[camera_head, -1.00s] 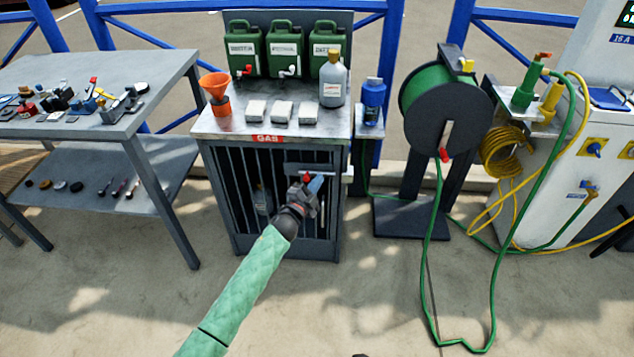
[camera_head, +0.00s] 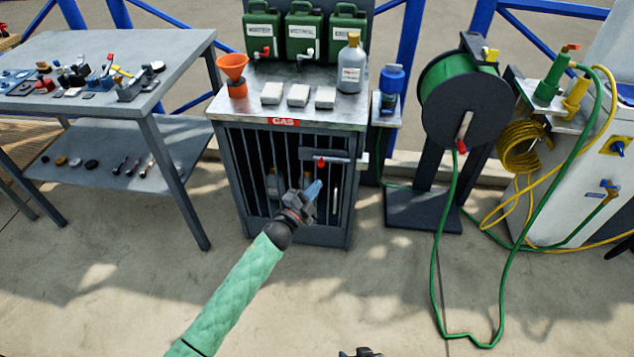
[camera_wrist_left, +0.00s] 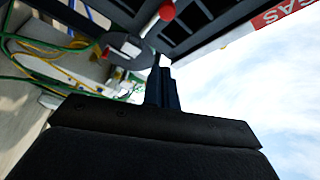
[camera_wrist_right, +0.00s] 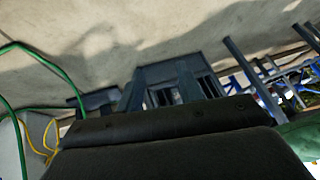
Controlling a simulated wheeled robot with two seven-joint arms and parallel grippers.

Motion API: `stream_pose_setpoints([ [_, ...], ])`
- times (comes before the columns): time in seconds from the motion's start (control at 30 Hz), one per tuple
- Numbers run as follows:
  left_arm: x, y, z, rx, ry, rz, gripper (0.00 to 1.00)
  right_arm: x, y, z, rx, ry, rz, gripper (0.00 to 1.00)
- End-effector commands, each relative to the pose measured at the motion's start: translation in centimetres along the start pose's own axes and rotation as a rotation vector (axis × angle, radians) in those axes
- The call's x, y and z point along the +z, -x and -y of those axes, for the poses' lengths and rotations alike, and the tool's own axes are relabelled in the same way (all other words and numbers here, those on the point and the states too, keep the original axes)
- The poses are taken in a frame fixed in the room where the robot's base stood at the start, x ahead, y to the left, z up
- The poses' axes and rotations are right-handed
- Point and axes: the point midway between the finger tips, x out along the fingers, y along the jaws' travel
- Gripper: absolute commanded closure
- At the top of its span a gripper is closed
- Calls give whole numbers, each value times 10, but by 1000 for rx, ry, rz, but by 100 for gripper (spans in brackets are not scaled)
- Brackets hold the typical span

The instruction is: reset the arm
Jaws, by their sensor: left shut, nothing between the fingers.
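My left gripper (camera_head: 313,189) is in front of the barred gas cabinet (camera_head: 285,122), just below the red knob (camera_head: 321,163) on its door latch. In the left wrist view its fingers (camera_wrist_left: 161,88) are together with nothing between them, and the red knob (camera_wrist_left: 167,11) shows above them. My right gripper (camera_head: 361,353) only peeks in at the bottom edge of the head view. In the right wrist view its fingers (camera_wrist_right: 160,88) stand apart, with no object held between them.
A grey workbench (camera_head: 190,50) stands left. A hose reel (camera_head: 460,100) stands right, its green hose (camera_head: 436,270) looping onto the floor. The front floor is otherwise clear.

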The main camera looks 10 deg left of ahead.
Motion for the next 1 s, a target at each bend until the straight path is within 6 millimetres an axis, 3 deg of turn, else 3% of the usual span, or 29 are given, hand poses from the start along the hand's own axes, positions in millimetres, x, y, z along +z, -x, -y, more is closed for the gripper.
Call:
stream_pose_setpoints([
  [0.27, 2, 0, 0, 2, 15, 9, 100, 1, -1, -3, 4, 2, 5, 64],
  [0.37, 13, 0, -3, 17, 32, 70, 100, 6, -1, -3, 4, 1, 31, 64],
  [0.5, 43, 5, -11, 51, 100, 239, 100, 19, 1, -2, 6, 3, 102, 64],
  [0.7, 69, 19, 0, 81, 250, 504, 100, 27, 16, -3, 14, 10, 203, 64],
  [0.83, 72, 33, 14, 98, 361, 658, 100, 26, 31, -5, 23, 13, 258, 64],
  [1.0, 58, 58, 30, 140, 525, 839, 100, 20, 56, -9, 39, 14, 319, 64],
])
